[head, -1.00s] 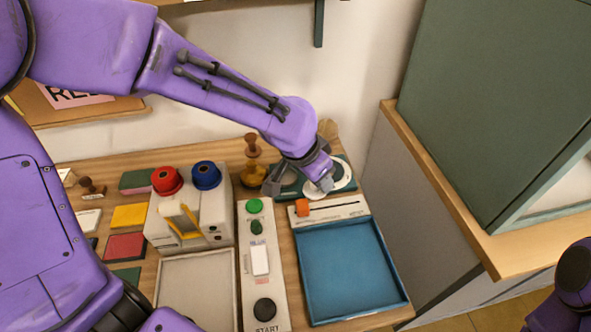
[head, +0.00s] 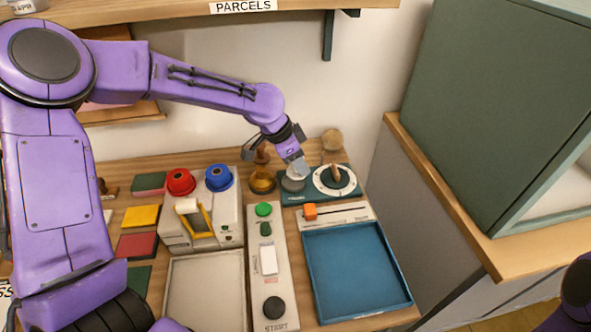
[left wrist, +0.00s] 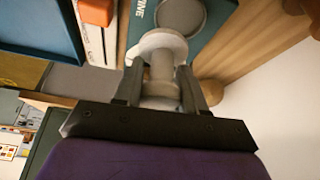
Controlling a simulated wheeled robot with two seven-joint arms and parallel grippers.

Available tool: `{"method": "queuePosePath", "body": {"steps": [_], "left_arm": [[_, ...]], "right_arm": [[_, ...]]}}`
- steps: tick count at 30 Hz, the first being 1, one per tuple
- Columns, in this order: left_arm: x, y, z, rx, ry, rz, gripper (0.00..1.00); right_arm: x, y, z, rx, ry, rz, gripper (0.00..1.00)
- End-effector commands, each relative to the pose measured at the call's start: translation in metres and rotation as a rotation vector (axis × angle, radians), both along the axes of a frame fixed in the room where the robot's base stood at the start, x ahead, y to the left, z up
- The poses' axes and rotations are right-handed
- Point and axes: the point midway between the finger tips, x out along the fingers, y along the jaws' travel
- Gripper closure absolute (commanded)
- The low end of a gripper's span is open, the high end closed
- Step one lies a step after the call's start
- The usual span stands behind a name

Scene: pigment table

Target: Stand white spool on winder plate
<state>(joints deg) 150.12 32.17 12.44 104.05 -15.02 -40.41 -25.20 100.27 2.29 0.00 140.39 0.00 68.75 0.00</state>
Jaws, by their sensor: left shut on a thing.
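My left gripper (head: 299,170) is shut on the white spool (left wrist: 161,66), whose barrel sits between the two fingers in the left wrist view. The spool's wide flange faces away from my palm. A round grey plate (left wrist: 182,12), on a dark green base (left wrist: 222,12), lies just beyond the flange and partly behind it. In the head view the gripper points down over the left part of the green base (head: 289,199). The spool is mostly hidden there, and I cannot tell if it touches the plate. My right gripper is out of view.
A white ring dial with a wooden handle (head: 336,176) stands just right of the gripper. An amber jar (head: 262,182) is close on the left. In front are an orange slider (head: 310,212) and a blue tray (head: 355,312). A green cabinet (head: 490,100) rises at right.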

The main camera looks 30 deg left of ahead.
Motion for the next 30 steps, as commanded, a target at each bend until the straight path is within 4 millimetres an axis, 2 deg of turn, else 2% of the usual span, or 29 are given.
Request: {"method": "queuePosePath", "body": {"steps": [7, 12, 23, 24, 25, 26, 30], "left_arm": [[0.011, 0.016, -0.025, -0.001, 0.002, 0.002, 0.89], [0.010, 0.015, -0.050, 0.000, 0.001, 0.001, 0.89], [0.010, 0.014, -0.055, 0.002, 0.000, 0.000, 0.90], [0.010, 0.014, -0.055, 0.001, -0.001, 0.000, 0.50], [0.010, 0.014, -0.055, 0.001, -0.001, 0.000, 0.41], [0.010, 0.014, -0.055, 0.001, -0.001, 0.000, 0.35], [0.010, 0.014, -0.054, 0.002, 0.000, 0.000, 0.35]], "right_arm": [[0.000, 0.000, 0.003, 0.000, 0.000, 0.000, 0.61], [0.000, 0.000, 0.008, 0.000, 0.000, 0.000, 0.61], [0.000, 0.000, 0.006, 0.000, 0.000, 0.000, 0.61], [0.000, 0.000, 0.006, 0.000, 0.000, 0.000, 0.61], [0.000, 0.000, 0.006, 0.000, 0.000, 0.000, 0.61], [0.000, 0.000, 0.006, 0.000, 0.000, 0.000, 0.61], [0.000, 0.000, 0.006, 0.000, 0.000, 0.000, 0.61]]}}
